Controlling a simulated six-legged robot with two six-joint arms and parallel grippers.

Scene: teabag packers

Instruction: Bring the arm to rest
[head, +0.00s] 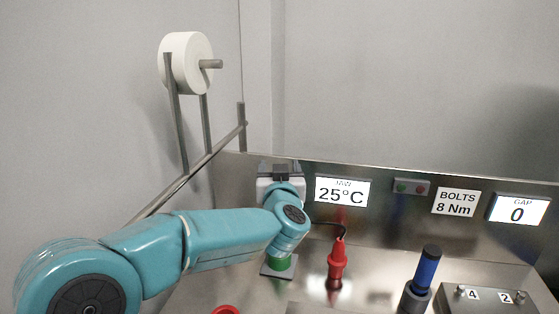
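My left arm, teal, reaches in from the lower left toward the back panel. Its wrist (290,215) is in front of the panel, left of the temperature display. My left gripper (280,170) seems to be the dark and grey part beyond the wrist. Its fingers cannot be made out, so I cannot tell whether it is open or holds anything. My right arm and gripper are not in view.
A red tool (338,262) with a black cable and a blue-handled tool (428,268) stand upright on the steel table. A green part (278,263) is below my wrist. A white roll (187,62) hangs on a frame at left. Displays (342,191) line the panel (395,220).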

